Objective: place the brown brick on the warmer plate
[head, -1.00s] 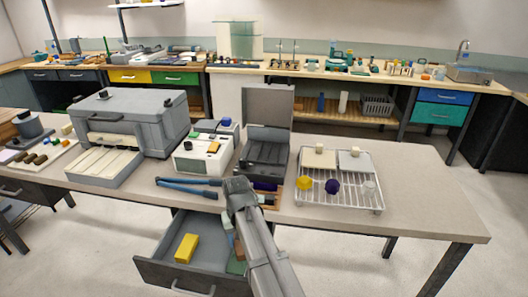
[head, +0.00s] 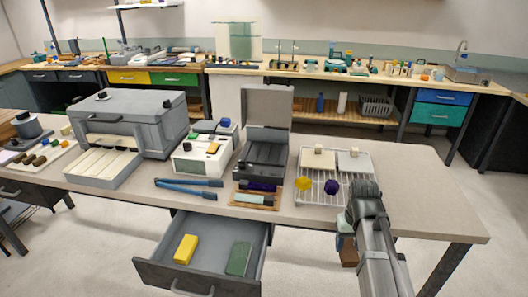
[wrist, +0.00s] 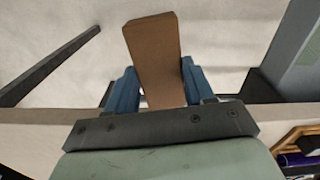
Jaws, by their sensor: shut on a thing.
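The brown brick (head: 349,256) is held in my gripper (head: 346,228) in the head view, in front of the table's front edge, to the right of the open drawer. In the wrist view the brown brick (wrist: 154,55) sticks out between the two blue fingers of my gripper (wrist: 157,88), slightly tilted, with pale floor beyond it. I cannot tell for sure which item is the warmer plate. A white device with a flat top and small buttons (head: 190,158) stands mid-table, left of the open grey case.
The open drawer (head: 207,268) holds a yellow brick (head: 186,249) and a green brick (head: 238,258). On the table stand a large grey machine (head: 150,130), an open grey case (head: 262,160), blue-handled tongs (head: 188,183) and a wire rack (head: 310,193). The table's right end is clear.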

